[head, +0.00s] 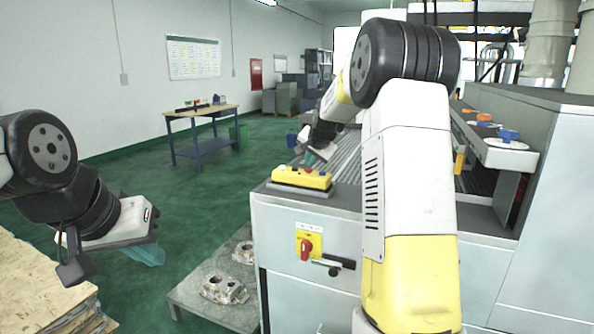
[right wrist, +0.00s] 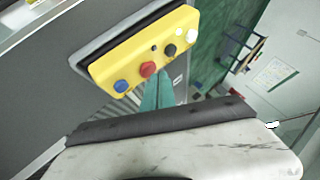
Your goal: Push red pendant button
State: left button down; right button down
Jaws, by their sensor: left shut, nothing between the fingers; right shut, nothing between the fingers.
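The yellow pendant box (head: 290,175) sits on a dark base on the grey machine's near corner. In the right wrist view the pendant (right wrist: 128,62) shows a red button (right wrist: 147,69) between a blue button (right wrist: 121,86) and a black button (right wrist: 169,50), with a white one at the far end. My right gripper (head: 309,158) is shut and empty, just above the pendant. Its teal fingers (right wrist: 158,83) end close to the red button; I cannot tell whether they touch it. My left gripper (head: 152,256) is shut and empty, over the floor at left, away from the pendant.
A red rotary switch (head: 306,249) on a yellow plate is on the machine's front. A low table (head: 205,306) with metal castings stands left of it. A wooden stack (head: 35,285) is at lower left. A workbench (head: 203,113) stands at the back. Green floor between is clear.

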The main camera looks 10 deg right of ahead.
aim_at(309, 170)
jog(key=shift+f, duration=0.5)
dwell(0.6)
dwell(0.3)
jog(key=shift+r, duration=0.9)
jog(key=shift+r, duration=2.55)
jog(key=shift+s, duration=0.1)
